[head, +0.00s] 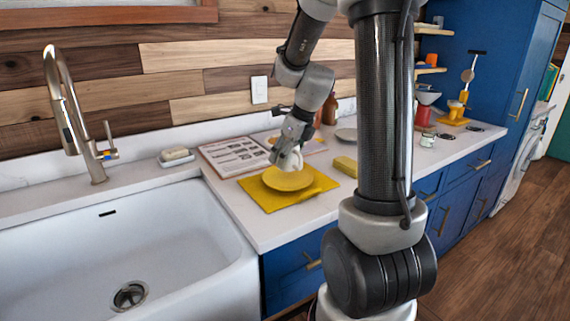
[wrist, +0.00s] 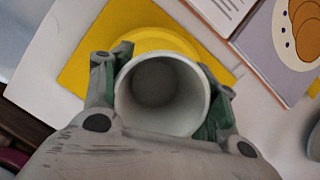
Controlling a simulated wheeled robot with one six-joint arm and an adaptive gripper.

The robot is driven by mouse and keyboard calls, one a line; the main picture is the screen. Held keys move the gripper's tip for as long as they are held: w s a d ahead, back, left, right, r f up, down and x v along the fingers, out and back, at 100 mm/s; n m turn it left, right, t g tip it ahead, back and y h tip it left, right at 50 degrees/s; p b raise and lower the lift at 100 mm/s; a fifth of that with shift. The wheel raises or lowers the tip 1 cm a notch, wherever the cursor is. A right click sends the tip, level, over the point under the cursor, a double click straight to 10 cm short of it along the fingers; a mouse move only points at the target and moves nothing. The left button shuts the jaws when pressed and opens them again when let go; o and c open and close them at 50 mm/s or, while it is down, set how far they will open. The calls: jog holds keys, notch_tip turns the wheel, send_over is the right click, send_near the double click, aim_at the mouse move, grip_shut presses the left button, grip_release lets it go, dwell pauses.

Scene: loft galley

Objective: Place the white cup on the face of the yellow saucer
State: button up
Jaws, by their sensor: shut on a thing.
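My gripper (head: 285,155) is shut on the white cup (head: 294,160), just above the right back part of the yellow saucer (head: 287,180) in the head view. In the wrist view the cup (wrist: 146,83) is between the two fingers (wrist: 160,85) with its open mouth toward the camera, and it looks empty. The yellow saucer (wrist: 158,37) shows behind the cup there, partly hidden by it. The saucer lies on a yellow cloth (head: 258,195) on the counter. I cannot tell whether the cup's base touches the saucer.
An open book (head: 225,157) lies behind the cloth. A yellow block-like thing (head: 345,166) is to the right. A deep white sink (head: 150,240) with a tall faucet (head: 72,115) takes up the left, with a soap dish (head: 176,158) behind it.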

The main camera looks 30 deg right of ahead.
jog(key=shift+f, duration=1.35)
jog(key=shift+f, duration=0.15)
jog(key=o, duration=1.1)
jog(key=shift+o, duration=0.2)
